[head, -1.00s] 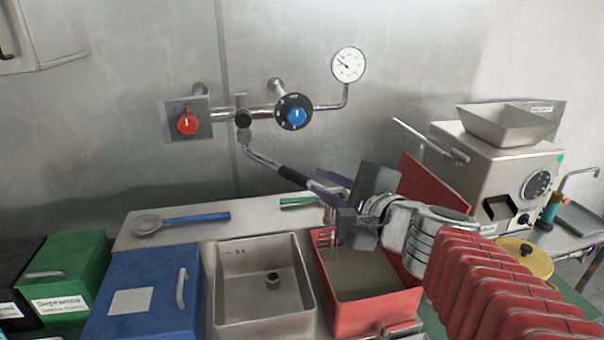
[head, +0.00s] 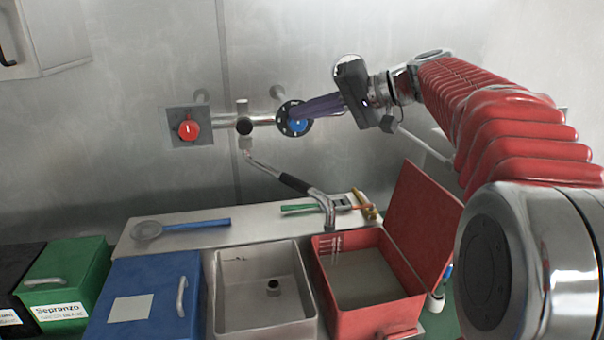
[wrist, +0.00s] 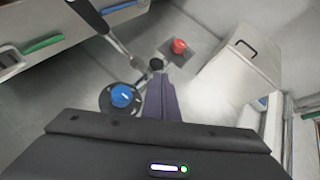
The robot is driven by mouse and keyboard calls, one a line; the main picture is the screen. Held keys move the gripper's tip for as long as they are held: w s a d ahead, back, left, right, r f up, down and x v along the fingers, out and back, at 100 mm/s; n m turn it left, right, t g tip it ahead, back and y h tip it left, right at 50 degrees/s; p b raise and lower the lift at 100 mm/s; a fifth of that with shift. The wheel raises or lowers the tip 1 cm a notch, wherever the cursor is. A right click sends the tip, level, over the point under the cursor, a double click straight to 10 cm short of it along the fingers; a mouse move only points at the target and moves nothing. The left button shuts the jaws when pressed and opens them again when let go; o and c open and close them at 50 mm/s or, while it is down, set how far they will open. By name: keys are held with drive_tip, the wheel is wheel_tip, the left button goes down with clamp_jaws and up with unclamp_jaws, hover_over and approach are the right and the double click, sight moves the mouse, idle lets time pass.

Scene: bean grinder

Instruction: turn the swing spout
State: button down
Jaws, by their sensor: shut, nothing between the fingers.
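The swing spout (head: 294,183) is a metal pipe with a black grip, hanging from the wall pipework. It slopes down to the right, and its bent end is by the back left corner of the open red bin. It also shows in the wrist view (wrist: 118,40). My gripper (head: 298,112) has purple fingers, shut and empty.
A red knob (head: 188,130) is on the wall at left. Below are a steel sink (head: 233,311), the red bin (head: 345,322) with its lid raised, and a blue bin (head: 150,270). A blue-handled ladle (head: 196,220) and a green-handled tool (head: 298,208) lie on the ledge.

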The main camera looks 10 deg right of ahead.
drive_tip(key=w+d+f+n+g+h, duration=0.2)
drive_tip(key=d+f+n+g, duration=0.5)
drive_tip(key=d, duration=0.5)
drive_tip(key=f+n+h, duration=0.1)
drive_tip(key=n, duration=0.1)
drive_tip(key=shift+f+n, duration=0.25)
drive_tip(key=shift+n, duration=0.05)
drive_tip(key=shift+w+a, duration=0.1)
drive_tip(key=shift+a, duration=0.05)
drive_tip(key=s+a+f, duration=0.1)
drive_tip(key=a+f, duration=0.5)
drive_tip(key=a, duration=0.3)
drive_tip(key=shift+s+a+f, duration=0.15)
drive_tip(key=shift+a+f, duration=0.1)
drive_tip(key=shift+f, duration=0.15)
